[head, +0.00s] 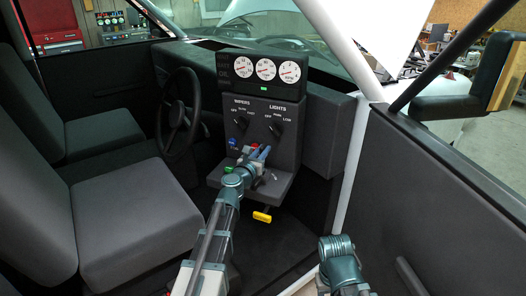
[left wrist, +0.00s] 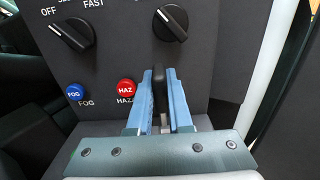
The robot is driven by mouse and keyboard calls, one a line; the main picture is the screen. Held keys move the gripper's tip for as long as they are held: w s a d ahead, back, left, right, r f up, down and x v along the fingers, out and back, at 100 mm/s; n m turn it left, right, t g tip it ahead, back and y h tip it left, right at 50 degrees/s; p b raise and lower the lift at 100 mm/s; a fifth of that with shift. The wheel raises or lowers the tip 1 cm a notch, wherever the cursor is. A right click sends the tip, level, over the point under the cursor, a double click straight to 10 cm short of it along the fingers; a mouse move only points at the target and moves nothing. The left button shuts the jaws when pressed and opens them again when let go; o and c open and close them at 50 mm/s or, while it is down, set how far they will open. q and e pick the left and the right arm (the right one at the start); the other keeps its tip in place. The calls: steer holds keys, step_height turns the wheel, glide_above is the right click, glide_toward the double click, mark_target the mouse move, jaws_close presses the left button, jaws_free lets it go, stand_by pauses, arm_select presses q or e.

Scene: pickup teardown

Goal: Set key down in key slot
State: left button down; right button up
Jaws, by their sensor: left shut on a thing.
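My left gripper (head: 262,153) is at the front of the dark dashboard console, below the wipers and lights knobs. In the left wrist view its two blue fingers (left wrist: 165,74) are shut on the key (left wrist: 163,100), a narrow dark piece between them. The fingers point toward the console face. The key's far end and the key slot are hidden, so I cannot tell whether the key touches the slot. In the head view the key is too small to make out. Part of my right arm shows at the lower right of the head view, but its fingers do not.
The console (head: 292,140) has a wipers knob (head: 241,122), a lights knob (head: 276,128), a red HAZ button (left wrist: 126,88) and a blue FOG button (left wrist: 75,91). A yellow handle (head: 262,217) hangs below its shelf. The steering wheel (head: 163,112) and seats (head: 135,215) are to the left.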

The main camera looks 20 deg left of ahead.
arm_select(q)
steer(key=shift+f+b, duration=2.7)
steer(key=shift+f, duration=0.3)
arm_select(e)
steer(key=shift+f, duration=3)
arm_select(q)
steer(key=c, duration=0.8)
jaws_free()
steer(key=shift+o, duration=0.2)
steer(key=shift+s, duration=0.15)
